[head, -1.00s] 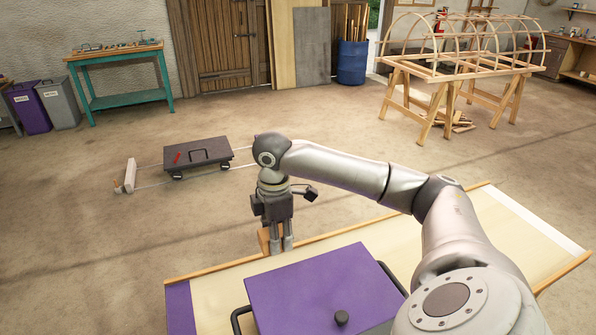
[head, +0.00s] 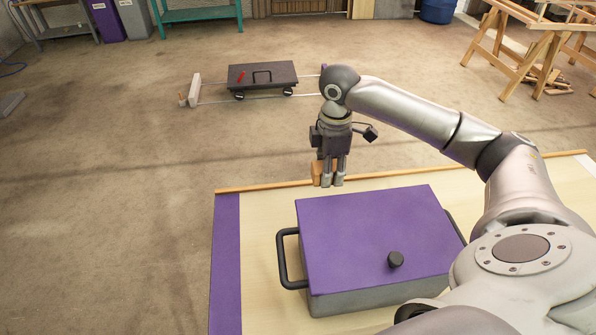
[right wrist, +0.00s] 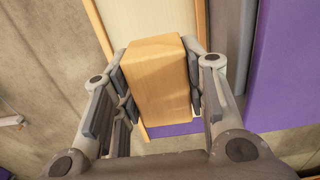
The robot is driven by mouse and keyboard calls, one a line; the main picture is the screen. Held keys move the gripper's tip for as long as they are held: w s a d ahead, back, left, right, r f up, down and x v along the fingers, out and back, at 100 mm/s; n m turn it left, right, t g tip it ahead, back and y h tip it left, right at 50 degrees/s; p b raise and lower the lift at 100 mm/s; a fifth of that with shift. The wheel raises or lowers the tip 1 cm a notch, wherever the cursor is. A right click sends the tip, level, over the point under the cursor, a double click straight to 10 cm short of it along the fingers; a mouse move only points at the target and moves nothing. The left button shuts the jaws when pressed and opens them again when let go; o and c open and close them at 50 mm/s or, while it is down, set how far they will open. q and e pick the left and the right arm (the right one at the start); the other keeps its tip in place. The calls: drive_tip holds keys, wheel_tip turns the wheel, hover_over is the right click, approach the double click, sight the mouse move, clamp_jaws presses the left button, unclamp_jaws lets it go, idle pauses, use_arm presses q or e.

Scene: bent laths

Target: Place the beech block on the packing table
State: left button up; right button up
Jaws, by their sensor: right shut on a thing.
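The beech block (head: 318,171) is a light-brown wooden piece, partly hidden behind my right gripper's fingers in the head view. In the right wrist view the block (right wrist: 157,80) stands between both finger pads. My right gripper (head: 333,182) is shut on it and points down at the far edge of the packing table. The packing table (head: 262,260) has a cream top, a wooden far edge and a purple strip at its left end. I cannot tell whether the block touches the table. My left gripper is not in view.
A grey box with a purple lid (head: 370,225), black knob and side handles stands on the table, close in front of my right gripper. Cream surface is bare left of the box. A low dark cart (head: 262,75) is on the floor beyond. Wooden trestles (head: 520,45) stand far right.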

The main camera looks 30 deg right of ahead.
approach(279, 209)
drive_tip(key=s+d+r, duration=0.2)
drive_tip(key=d, duration=0.1)
drive_tip(key=a+f, duration=0.1)
drive_tip(key=f, duration=0.1)
drive_tip(key=w+a+f+p, duration=0.1)
drive_tip(key=f, duration=0.1)
drive_tip(key=shift+w+a, duration=0.1)
drive_tip(key=shift+w, duration=0.1)
drive_tip(key=shift+w+a+f, duration=0.25)
drive_tip(key=shift+a+f, duration=0.1)
drive_tip(key=shift+f, duration=0.15)
drive_tip(key=shift+w+a+f, duration=0.1)
drive_tip(key=shift+f, duration=1.65)
drive_tip(key=o, duration=0.6)
drive_tip(key=shift+f, duration=0.15)
drive_tip(key=o, duration=0.4)
drive_tip(key=shift+o, duration=0.2)
